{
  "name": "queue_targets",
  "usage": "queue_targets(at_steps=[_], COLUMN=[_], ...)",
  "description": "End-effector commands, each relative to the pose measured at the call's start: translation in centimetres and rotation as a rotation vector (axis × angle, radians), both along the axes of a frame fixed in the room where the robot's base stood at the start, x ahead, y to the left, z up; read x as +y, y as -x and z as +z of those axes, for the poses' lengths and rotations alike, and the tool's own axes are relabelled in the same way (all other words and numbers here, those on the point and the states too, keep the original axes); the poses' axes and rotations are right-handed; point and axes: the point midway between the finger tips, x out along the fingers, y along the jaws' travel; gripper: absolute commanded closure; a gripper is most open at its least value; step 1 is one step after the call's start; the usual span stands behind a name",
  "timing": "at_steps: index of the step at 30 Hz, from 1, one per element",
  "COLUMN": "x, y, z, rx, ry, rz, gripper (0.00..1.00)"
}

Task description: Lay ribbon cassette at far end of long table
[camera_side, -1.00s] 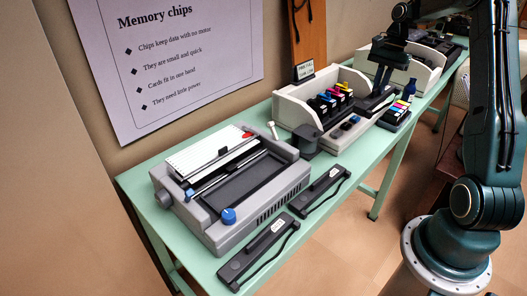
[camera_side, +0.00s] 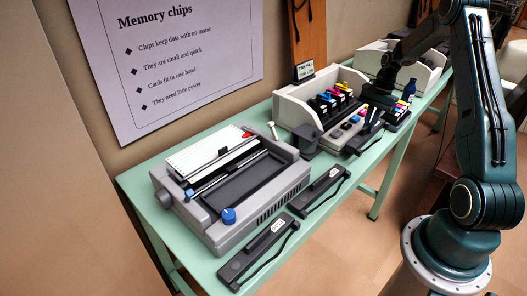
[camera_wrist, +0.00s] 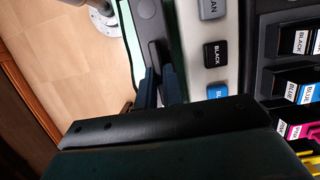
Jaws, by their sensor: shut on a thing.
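A dark grey ribbon cassette (camera_side: 359,144) is in my gripper (camera_side: 374,116), low at the table's front edge beside the ink station in the side view. In the wrist view my two fingers (camera_wrist: 160,80) are closed on the cassette (camera_wrist: 149,22), which runs away from them. Whether it touches the table is unclear. Two similar black cassettes, one nearer (camera_side: 258,252) and one beyond it (camera_side: 320,190), lie in front of the printer. The long mint-green table (camera_side: 200,277) runs away to the upper right.
A grey printer (camera_side: 225,190) fills the near end. A white ink station (camera_side: 296,106) with coloured cartridges and labelled buttons (camera_wrist: 216,54) stands close beside the cassette. A small cartridge tray (camera_side: 398,115) and a blue bottle (camera_side: 409,89) are beyond. A poster hangs behind.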

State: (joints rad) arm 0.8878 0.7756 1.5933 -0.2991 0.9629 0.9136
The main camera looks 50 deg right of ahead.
Motion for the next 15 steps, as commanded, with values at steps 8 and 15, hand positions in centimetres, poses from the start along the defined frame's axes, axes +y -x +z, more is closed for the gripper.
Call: queue_targets(at_steps=[8,15], x=[0.1,0.0], y=[0.0,0.0], z=[-1.6,-4.0], rx=[0.001,0.001], ry=[-0.002,-0.001], rz=[0.001,0.000], gripper=[1.00,1.00])
